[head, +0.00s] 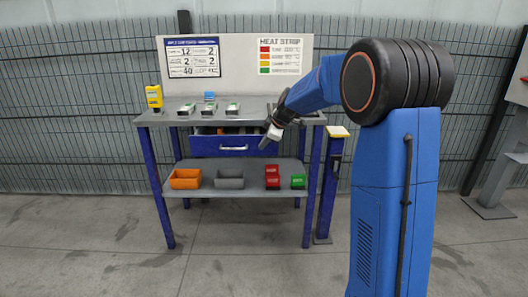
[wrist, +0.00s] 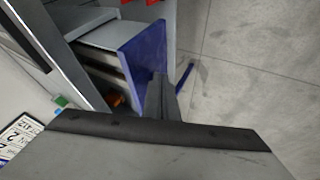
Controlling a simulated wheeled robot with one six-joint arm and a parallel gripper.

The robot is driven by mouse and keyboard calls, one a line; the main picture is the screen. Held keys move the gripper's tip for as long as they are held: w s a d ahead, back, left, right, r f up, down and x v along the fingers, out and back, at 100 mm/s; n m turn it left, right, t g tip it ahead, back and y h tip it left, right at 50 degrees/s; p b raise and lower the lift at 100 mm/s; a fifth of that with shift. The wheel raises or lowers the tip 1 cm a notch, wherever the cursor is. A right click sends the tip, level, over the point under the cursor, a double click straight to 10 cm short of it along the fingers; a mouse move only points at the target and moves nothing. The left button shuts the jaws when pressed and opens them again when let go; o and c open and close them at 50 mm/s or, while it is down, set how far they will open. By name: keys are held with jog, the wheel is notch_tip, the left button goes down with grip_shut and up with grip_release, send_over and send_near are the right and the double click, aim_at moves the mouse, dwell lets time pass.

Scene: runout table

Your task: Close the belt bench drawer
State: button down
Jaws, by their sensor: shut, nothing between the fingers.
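The belt bench drawer has a blue front (head: 208,146) with a pale handle, under the grey bench top. In the wrist view the blue drawer front (wrist: 143,45) stands out from the bench, with a gap behind it, so the drawer is open. Something orange (wrist: 116,100) shows in that gap. My gripper (head: 265,145) is shut and empty, at the right part of the drawer front in the head view. In the wrist view its fingertips (wrist: 159,82) are close beside the blue panel; I cannot tell whether they touch it.
The bench top (head: 262,112) carries several small items and a yellow device (head: 154,97). The lower shelf (head: 250,178) holds an orange bin (head: 185,179), a grey bin (head: 229,179), red bins (head: 272,177) and a green bin (head: 298,182). A blue post (head: 328,190) stands right. Floor in front is clear.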

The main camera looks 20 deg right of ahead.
jog(key=w+d, duration=0.1)
jog(key=w, duration=0.2)
jog(key=w+d, duration=0.1)
jog(key=w, duration=0.2)
jog(key=w+d, duration=0.1)
jog(key=w, duration=0.2)
jog(key=shift+w, duration=0.2)
jog(key=shift+w+d+r, duration=0.1)
jog(key=shift+w+r, duration=0.05)
jog(key=shift+w, duration=0.05)
jog(key=shift+r, duration=0.1)
